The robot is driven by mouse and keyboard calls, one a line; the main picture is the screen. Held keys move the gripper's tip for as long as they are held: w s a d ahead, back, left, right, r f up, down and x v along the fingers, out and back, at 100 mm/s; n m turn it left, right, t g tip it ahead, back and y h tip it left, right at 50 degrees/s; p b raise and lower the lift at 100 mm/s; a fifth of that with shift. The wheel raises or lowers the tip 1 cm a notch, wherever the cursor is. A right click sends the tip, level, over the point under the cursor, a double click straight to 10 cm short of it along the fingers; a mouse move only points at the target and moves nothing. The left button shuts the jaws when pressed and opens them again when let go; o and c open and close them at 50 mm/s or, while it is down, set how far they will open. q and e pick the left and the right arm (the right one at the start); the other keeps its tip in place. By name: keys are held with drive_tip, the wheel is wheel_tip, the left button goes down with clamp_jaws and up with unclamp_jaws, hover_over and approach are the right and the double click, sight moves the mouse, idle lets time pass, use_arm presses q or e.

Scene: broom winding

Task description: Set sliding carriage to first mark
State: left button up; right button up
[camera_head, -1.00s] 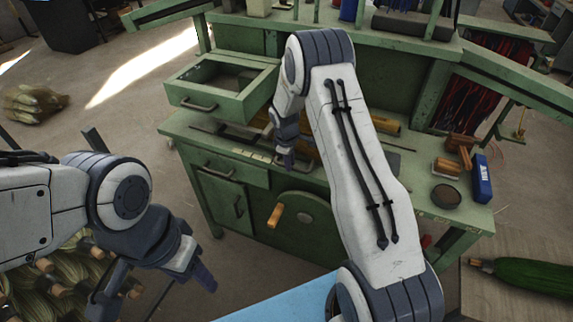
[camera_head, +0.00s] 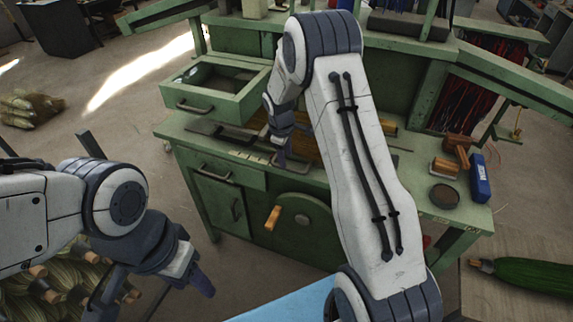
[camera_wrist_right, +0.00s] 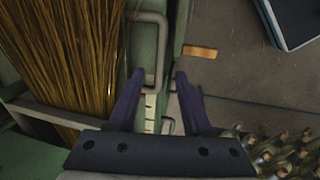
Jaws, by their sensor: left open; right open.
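My right gripper (camera_head: 279,160) is over the front edge of the green workbench (camera_head: 330,190), near the pale marked strip (camera_head: 247,155). In the right wrist view its two purple fingers (camera_wrist_right: 159,72) are open. A bent grey metal rod (camera_wrist_right: 150,18) shows between and beyond the fingertips; I cannot tell whether they touch it. It looks like the handle of the sliding carriage, whose body I cannot make out clearly. The marked scale (camera_wrist_right: 150,112) shows below the rod, between the fingers. My left gripper (camera_head: 200,280) is open and empty, low at the left, away from the bench.
Broom straw (camera_wrist_right: 65,55) lies left of the fingers. An open drawer (camera_head: 215,85) stands at the back left. A wooden crank handle (camera_head: 272,217) sticks out from the bench front. A blue box (camera_head: 481,178) and a dark round tin (camera_head: 444,195) stand at the right.

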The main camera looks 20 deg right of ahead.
drive_tip(key=r, duration=0.5)
drive_tip(key=shift+s+a+r+b, duration=0.3)
drive_tip(key=shift+s+a+b, duration=0.1)
